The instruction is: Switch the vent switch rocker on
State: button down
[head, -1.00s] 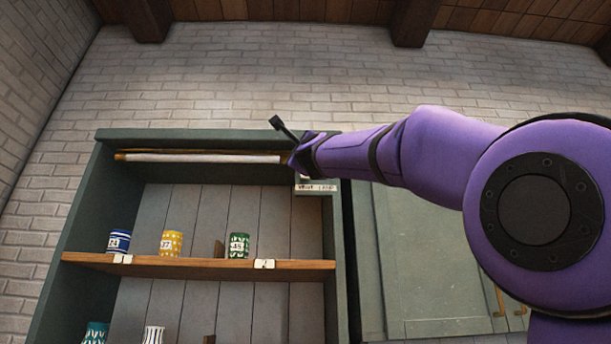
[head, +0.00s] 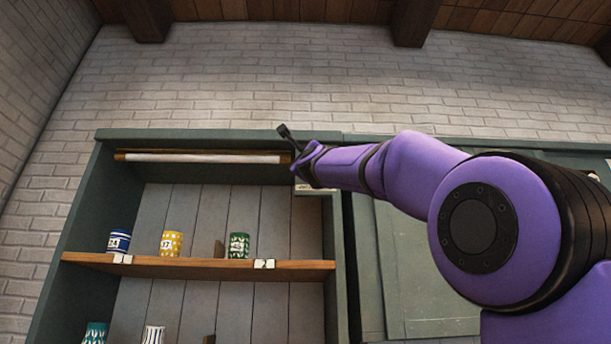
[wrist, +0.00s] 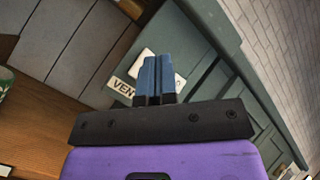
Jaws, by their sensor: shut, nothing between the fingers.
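The vent switch shows in the wrist view as a pale plate (wrist: 138,64) on the green cabinet frame, mostly behind my fingers. A white label (wrist: 121,91) reading "VEN" is beside it, its remainder covered by the fingers. My gripper (wrist: 158,60) has its blue fingers shut together, empty, and overlapping the plate in this view. I cannot tell whether they touch it. The rocker and its position are hidden. In the head view, my wrist covers the switch area at the upper right of the open shelf, and the label (head: 303,189) peeks out below it.
The open green cabinet has a wooden shelf (head: 200,266) with blue (head: 118,241), yellow (head: 171,244) and green (head: 239,246) patterned cups. A pale horizontal bar (head: 200,158) runs under its top. Closed green doors (head: 425,270) are to the right, below my arm.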

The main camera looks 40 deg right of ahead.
jog(key=shift+w+d+f, duration=0.15)
jog(key=shift+w+d, duration=0.45)
jog(key=shift+w, duration=0.25)
jog(key=shift+w+d+f, duration=0.1)
jog(key=shift+w+d, duration=0.45)
jog(key=shift+w, duration=0.3)
dwell(0.9)
jog(key=shift+w+d, duration=0.25)
jog(key=shift+w, duration=0.1)
jog(key=shift+w+d+f, duration=0.1)
jog(key=shift+w, duration=0.05)
dwell(0.6)
jog(key=shift+s+a, duration=0.35)
jog(key=shift+s, duration=0.2)
dwell(0.4)
jog(key=shift+s+a+r, duration=0.25)
jog(key=shift+s+a, duration=0.45)
jog(key=shift+s, duration=0.35)
jog(key=shift+s+a+r, duration=0.2)
jog(key=shift+s+a, duration=0.5)
jog(key=shift+s, duration=0.3)
